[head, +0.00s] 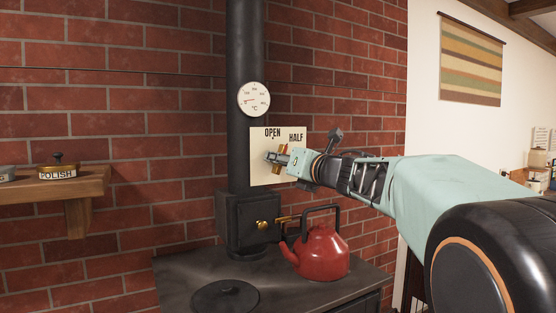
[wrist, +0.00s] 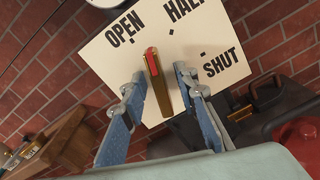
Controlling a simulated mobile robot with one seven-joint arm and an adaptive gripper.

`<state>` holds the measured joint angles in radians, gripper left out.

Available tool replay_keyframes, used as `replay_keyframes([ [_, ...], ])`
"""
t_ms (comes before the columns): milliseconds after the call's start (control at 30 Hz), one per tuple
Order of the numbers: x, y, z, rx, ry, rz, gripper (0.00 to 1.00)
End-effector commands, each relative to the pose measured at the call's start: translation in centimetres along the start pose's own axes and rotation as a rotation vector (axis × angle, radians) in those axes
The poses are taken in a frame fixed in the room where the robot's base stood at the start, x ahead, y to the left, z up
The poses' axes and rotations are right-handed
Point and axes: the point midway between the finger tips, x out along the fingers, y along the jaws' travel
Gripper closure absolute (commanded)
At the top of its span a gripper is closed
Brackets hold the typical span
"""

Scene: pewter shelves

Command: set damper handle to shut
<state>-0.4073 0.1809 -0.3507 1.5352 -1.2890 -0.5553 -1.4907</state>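The damper handle (wrist: 160,88) is a brass bar with a red tip, mounted on a cream plate (wrist: 98,56) marked OPEN, HALF and SHUT. In the wrist view, the red tip points nearest the OPEN mark. My gripper (wrist: 161,82) is open, with one finger on each side of the handle and a visible gap to both. In the head view, my gripper (head: 273,157) is at the plate (head: 260,174) and hides much of the handle and the SHUT label.
A black stovepipe (head: 244,55) with a round dial (head: 254,99) runs beside the plate. A red kettle (head: 322,252) with a tall black handle stands on the stove (head: 190,268) below my arm. A wooden shelf (head: 50,187) with a polish tin (head: 58,171) is at left.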

Motion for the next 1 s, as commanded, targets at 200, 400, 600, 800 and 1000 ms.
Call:
replay_keyframes([
  [200,-0.03,-0.02,0.03,0.000,0.000,0.000,0.72],
  [400,-0.03,-0.02,0.02,0.000,0.000,0.000,0.86],
  [600,-0.03,-0.03,0.02,0.000,0.000,0.000,1.00],
  [800,-0.03,-0.03,0.04,0.004,0.000,0.000,1.00],
  [1000,-0.04,-0.08,0.14,0.051,-0.001,-0.001,1.00],
])
